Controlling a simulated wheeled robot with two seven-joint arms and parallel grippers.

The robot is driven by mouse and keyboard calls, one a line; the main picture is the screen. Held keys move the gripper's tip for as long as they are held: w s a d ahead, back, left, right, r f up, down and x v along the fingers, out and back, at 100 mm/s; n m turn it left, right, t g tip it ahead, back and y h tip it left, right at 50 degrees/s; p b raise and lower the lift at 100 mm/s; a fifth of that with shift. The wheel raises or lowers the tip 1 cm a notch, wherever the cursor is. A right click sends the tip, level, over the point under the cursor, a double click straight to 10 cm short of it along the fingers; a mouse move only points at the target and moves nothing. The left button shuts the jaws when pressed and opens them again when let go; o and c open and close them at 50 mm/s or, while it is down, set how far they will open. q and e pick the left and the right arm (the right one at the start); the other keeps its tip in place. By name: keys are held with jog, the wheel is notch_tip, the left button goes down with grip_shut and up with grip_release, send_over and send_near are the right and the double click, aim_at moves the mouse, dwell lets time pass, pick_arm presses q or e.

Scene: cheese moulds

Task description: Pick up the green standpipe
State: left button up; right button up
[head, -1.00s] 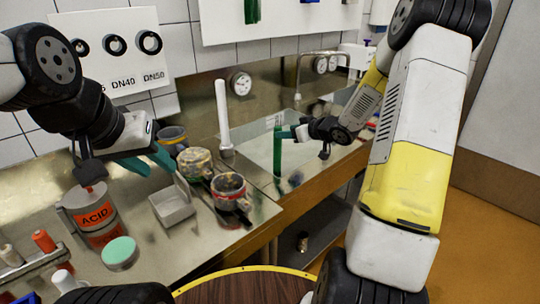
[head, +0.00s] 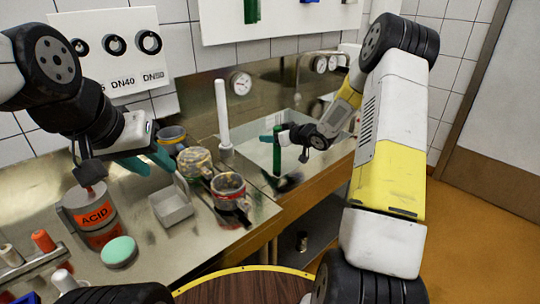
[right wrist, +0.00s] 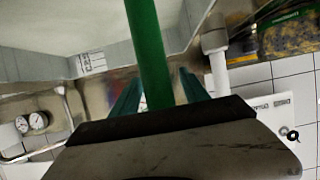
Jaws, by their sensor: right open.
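The green standpipe (head: 277,152) stands upright in the basin at the middle of the head view. In the right wrist view the green standpipe (right wrist: 148,45) passes between the two teal fingers. My right gripper (head: 270,139) is at its upper part; in the right wrist view the gripper (right wrist: 158,95) is open, with a finger on each side of the pipe. Contact cannot be made out. My left gripper (head: 148,162) hangs over the counter at the left, its teal fingers apart, with nothing seen between them.
A white standpipe (head: 223,115) stands just left of the green one. The left counter holds an ACID container (head: 95,222), a grey open box (head: 173,208), a mug (head: 229,192) and several pots. Gauges (head: 241,82) hang on the back wall.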

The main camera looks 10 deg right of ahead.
grip_shut()
dwell(1.3)
